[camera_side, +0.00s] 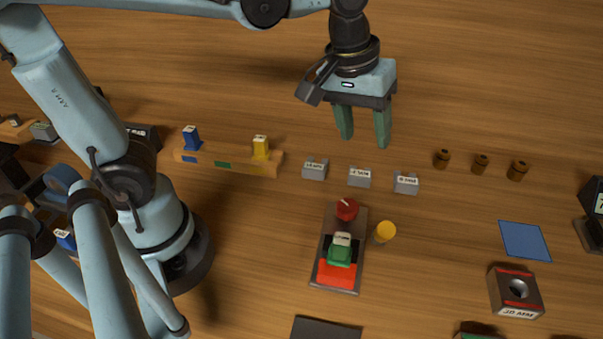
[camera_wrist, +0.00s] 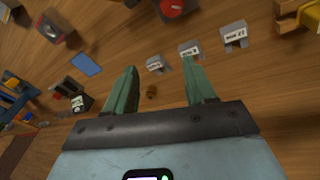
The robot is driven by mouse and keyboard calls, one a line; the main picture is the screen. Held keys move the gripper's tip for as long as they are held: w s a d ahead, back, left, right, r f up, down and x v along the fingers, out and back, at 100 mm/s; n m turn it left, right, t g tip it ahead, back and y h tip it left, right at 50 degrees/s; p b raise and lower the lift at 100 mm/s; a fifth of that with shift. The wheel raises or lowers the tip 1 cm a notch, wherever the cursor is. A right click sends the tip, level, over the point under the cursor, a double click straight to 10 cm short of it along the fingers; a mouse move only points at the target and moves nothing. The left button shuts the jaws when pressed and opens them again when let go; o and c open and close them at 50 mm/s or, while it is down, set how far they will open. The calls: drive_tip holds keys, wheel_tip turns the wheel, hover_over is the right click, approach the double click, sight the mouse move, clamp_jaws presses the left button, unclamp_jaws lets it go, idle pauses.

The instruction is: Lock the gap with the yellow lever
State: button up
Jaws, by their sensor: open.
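My gripper (camera_side: 364,138) is open and empty, with its green fingers pointing down in the air above the table, behind the row of grey blocks in the side view. In the wrist view its fingers (camera_wrist: 158,78) stand apart. A yellow upright piece (camera_side: 260,147) stands at the right end of a wooden rail (camera_side: 225,163), left of my gripper. A short yellow cylinder (camera_side: 385,231) is beside a dark base plate (camera_side: 329,242) carrying a red round knob (camera_side: 347,209), a green block (camera_side: 339,254) and an orange-red block (camera_side: 337,273). I cannot tell which yellow piece is the lever.
Three labelled grey blocks (camera_side: 359,178) stand in a row in front of my gripper. A blue square (camera_side: 524,240) and a block with a hole (camera_side: 515,292) lie at the right. A blue piece (camera_side: 191,138) is on the rail.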

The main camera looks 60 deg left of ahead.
drive_tip(key=s+a+f+m+t+y, duration=0.1)
drive_tip(key=s+a+f+m+t, duration=0.3)
drive_tip(key=a, duration=0.4)
drive_tip(key=shift+a+m, duration=0.4)
drive_tip(key=shift+s+t, duration=0.1)
drive_tip(key=shift+t, duration=0.2)
